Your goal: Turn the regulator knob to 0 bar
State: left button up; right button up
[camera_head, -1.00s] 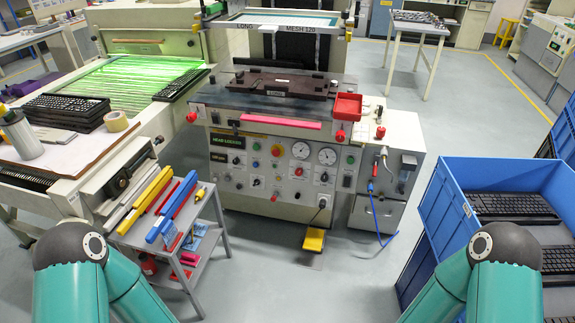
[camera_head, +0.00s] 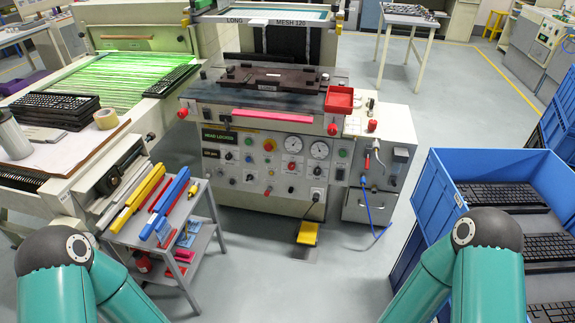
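The printing machine's front panel (camera_head: 262,165) stands ahead of me with two round white gauges, the left one (camera_head: 294,144) and the right one (camera_head: 319,149). Small knobs and buttons sit below and beside them, including a red knob (camera_head: 292,166) under the left gauge. A red knob (camera_head: 372,125) stands on top. I cannot tell which is the regulator knob, and scale readings are too small. Both grippers are out of view; only my arms show.
A grey trolley (camera_head: 208,236) with yellow and blue squeegees stands at front left. Blue crates (camera_head: 447,190) with keyboards stand at right. A yellow foot pedal (camera_head: 308,233) lies before the machine.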

aim_at(317, 171)
jog(key=u, duration=0.05)
jog(key=i, duration=1.35)
jog(key=z, duration=0.55)
